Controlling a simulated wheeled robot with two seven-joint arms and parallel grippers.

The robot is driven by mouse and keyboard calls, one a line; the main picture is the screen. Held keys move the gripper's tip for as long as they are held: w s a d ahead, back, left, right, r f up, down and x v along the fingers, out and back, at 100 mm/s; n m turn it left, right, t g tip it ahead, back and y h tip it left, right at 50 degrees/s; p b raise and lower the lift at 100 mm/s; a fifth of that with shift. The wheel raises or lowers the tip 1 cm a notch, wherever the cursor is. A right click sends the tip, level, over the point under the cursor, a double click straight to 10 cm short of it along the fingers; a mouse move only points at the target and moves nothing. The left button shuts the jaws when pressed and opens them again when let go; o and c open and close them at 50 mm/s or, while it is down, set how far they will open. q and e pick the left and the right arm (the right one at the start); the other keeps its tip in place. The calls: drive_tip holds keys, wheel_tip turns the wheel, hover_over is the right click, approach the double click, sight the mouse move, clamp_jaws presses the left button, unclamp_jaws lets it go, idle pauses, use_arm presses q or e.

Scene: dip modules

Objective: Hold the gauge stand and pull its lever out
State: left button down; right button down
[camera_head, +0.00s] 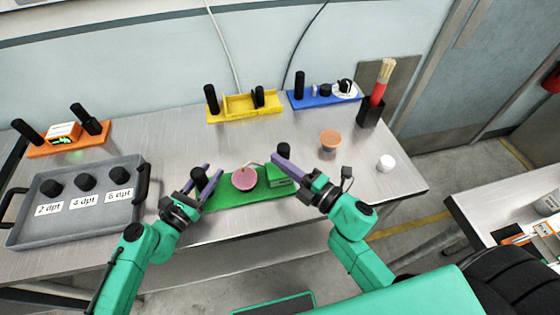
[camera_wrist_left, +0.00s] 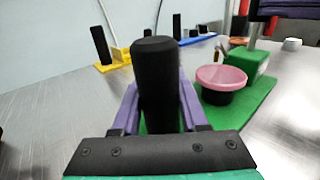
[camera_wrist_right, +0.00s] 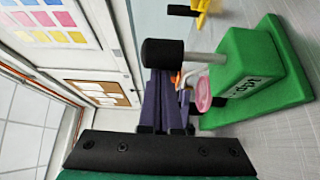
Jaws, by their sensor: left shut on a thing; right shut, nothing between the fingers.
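The green gauge stand (camera_head: 225,198) lies near the front edge of the metal table. It carries a black upright post (camera_head: 200,174), a black cup with a pink top (camera_head: 244,179) and a green block (camera_head: 278,177). My left gripper (camera_head: 203,180) is shut on the black post, which also shows between its purple fingers in the left wrist view (camera_wrist_left: 156,75). The lever, a pale rod with a black knob (camera_wrist_right: 163,53), sticks out of the block. My right gripper (camera_wrist_right: 160,80) is shut and empty, its fingertips right at the knob; I cannot tell whether they touch.
A grey tray (camera_head: 28,232) with black knobs and dpt labels stands at the left. Orange (camera_head: 90,143), yellow (camera_head: 240,118) and blue (camera_head: 325,103) stands are at the back. An orange-topped cup (camera_head: 330,139), a white piece (camera_head: 386,163) and a brush holder (camera_head: 370,113) are at the right.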

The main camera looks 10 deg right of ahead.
drive_tip(key=shift+d+m+t, duration=0.4)
drive_tip(key=shift+m, duration=0.2)
drive_tip(key=shift+d+m+t+y, duration=0.3)
drive_tip(key=shift+d+m+t, duration=0.55)
drive_tip(key=shift+m, duration=0.45)
drive_tip(key=shift+d+f+m+t, duration=0.25)
drive_tip(key=shift+d+m+t, duration=0.4)
drive_tip(key=shift+m, duration=0.6)
drive_tip(key=shift+d+f+m+t, duration=0.2)
drive_tip(key=shift+d+m+t, duration=0.45)
drive_tip(key=shift+m, duration=0.6)
drive_tip(key=shift+h, duration=0.4)
drive_tip(key=s+d+f, duration=0.1)
drive_tip(key=s, duration=0.8)
drive_tip(key=shift+s+d, duration=0.2)
